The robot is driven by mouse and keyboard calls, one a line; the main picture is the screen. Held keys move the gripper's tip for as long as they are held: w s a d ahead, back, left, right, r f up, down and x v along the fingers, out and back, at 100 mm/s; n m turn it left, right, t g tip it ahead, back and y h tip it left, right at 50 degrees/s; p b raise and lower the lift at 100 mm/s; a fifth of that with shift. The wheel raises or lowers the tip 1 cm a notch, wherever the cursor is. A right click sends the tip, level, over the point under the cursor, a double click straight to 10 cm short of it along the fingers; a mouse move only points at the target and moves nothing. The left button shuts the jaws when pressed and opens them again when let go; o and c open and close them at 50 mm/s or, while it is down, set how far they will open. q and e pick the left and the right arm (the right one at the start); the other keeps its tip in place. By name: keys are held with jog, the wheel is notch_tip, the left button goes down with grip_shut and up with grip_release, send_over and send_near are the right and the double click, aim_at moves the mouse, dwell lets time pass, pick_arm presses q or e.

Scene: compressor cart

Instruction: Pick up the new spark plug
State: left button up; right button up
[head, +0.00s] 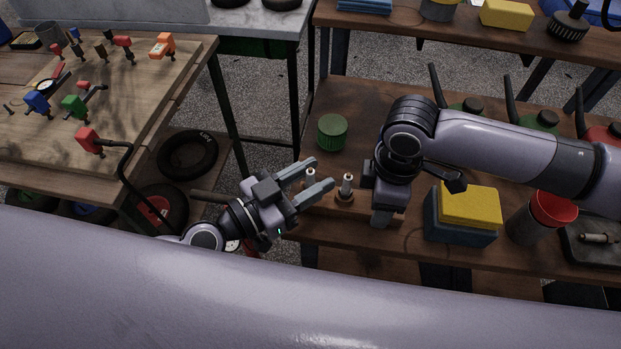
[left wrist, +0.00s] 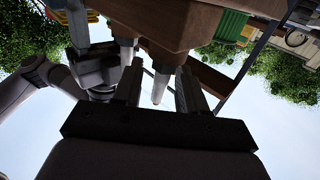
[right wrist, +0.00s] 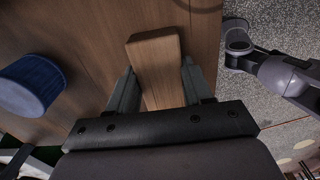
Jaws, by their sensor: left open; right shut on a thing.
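Two spark plugs with pale tips stand upright in a wooden block (head: 367,226): a left plug (head: 311,173) and a right plug (head: 347,182). I cannot tell which is new. My left gripper (head: 319,177) is open, its fingers reaching in from the left, with the left plug between them in the head view. In the left wrist view a pale plug tip (left wrist: 160,88) shows between the open fingers. My right gripper (head: 382,218) is shut on the block's right end; the block (right wrist: 155,62) also shows between its fingers in the right wrist view. The left plug's lower part is hidden.
A green ribbed cylinder (head: 332,132) stands behind the block. A yellow-topped dark box (head: 469,207) and a red-lidded can (head: 554,208) stand to the right. A wooden bench (head: 120,165) with coloured clamps is at left. The brown shelf surface behind the block is mostly clear.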

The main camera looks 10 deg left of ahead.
aim_at(311, 170)
jog(key=shift+s+f, duration=0.1)
jog(key=shift+f, duration=0.1)
pick_arm(q)
grip_shut()
pick_arm(e)
jog(key=shift+s+f, duration=0.1)
pick_arm(q)
jog(key=shift+r, duration=0.15)
jog(key=shift+r, duration=4.8)
pick_arm(e)
jog(key=shift+d, duration=0.1)
jog(key=o, duration=1.2)
